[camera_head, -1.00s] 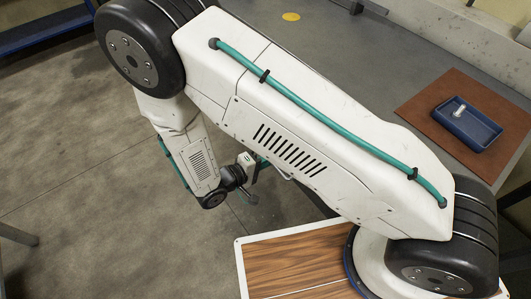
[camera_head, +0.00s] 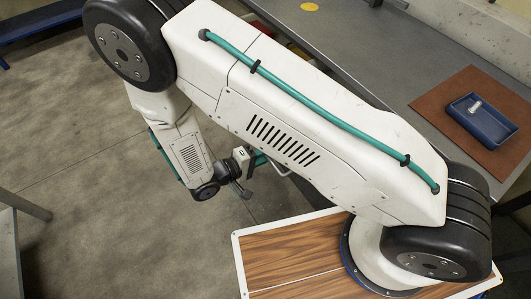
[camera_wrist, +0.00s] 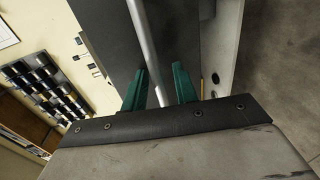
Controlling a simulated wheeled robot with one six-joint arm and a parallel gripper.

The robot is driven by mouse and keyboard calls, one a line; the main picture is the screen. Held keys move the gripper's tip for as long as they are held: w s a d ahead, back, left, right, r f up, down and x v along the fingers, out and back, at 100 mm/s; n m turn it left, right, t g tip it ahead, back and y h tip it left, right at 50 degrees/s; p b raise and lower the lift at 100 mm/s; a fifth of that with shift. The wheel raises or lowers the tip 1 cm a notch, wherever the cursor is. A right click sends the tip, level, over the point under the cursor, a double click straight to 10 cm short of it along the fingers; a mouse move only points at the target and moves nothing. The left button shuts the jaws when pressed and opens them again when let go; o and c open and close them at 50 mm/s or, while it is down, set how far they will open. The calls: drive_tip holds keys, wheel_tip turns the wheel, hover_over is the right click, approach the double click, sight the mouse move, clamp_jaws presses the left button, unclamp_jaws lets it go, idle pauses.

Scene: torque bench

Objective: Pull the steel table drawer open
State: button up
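The grey steel table (camera_head: 420,75) runs along the right of the head view. In the wrist view a long light metal bar (camera_wrist: 145,35), which looks like the drawer handle, runs between the two teal fingers of my gripper (camera_wrist: 160,78). The fingers stand apart on either side of the bar, with gaps visible between them and it. A dark grey panel (camera_wrist: 185,30) lies behind the bar. In the head view my gripper (camera_head: 260,160) is small and partly hidden beneath my arm. The drawer front is mostly hidden there, so I cannot tell how far it is open.
A blue tray (camera_head: 482,120) with a small pale part lies on a brown mat (camera_head: 430,103) on the table. Red items (camera_head: 258,26) show partly behind my arm. Bare concrete floor (camera_head: 80,150) lies left. Another table (camera_head: 8,250) stands at the lower left edge.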

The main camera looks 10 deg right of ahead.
drive_tip(key=shift+a, duration=0.1)
drive_tip(key=v, duration=0.7)
drive_tip(key=shift+a, duration=0.35)
idle(0.4)
